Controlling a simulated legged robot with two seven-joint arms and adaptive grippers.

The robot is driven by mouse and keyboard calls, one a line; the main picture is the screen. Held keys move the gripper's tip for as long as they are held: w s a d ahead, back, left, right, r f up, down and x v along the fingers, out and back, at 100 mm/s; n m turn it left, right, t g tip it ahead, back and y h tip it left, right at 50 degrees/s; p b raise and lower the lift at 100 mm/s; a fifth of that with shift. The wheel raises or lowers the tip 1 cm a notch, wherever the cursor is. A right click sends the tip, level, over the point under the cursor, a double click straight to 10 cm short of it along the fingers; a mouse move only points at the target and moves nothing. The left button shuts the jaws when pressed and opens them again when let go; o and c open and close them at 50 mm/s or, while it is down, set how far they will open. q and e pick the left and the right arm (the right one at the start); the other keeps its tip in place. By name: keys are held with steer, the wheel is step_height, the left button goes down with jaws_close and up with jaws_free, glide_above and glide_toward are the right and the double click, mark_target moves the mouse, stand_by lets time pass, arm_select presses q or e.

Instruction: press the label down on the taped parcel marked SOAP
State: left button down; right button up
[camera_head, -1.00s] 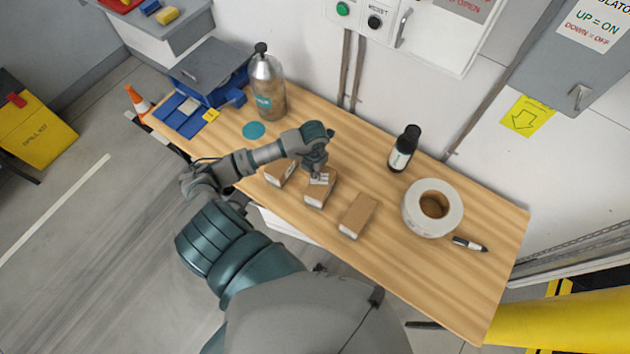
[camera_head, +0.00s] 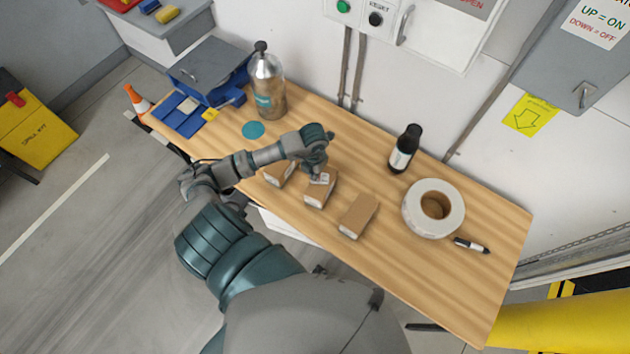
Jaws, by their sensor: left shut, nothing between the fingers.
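Three small brown parcels stand in a row on the wooden table (camera_head: 450,270). The middle parcel (camera_head: 317,195) has a white label (camera_head: 322,178) on its top. My left gripper (camera_head: 316,174) is shut and empty, pointing down at this label; its tips look to be at or just above it, and I cannot tell if they touch. The left parcel (camera_head: 279,174) is partly hidden behind my left arm. The right parcel (camera_head: 358,215) stands clear. The writing on the parcels is too small to read, so I cannot tell which is marked SOAP. My right gripper is not in view.
A roll of white labels or tape (camera_head: 433,208), a marker (camera_head: 471,245) and a dark bottle (camera_head: 404,149) are on the right. The table's right end is clear.

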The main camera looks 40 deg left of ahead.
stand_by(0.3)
arm_select(q)
step_height(320, 180, up, 7)
steer(key=p, duration=0.5)
stand_by(0.7)
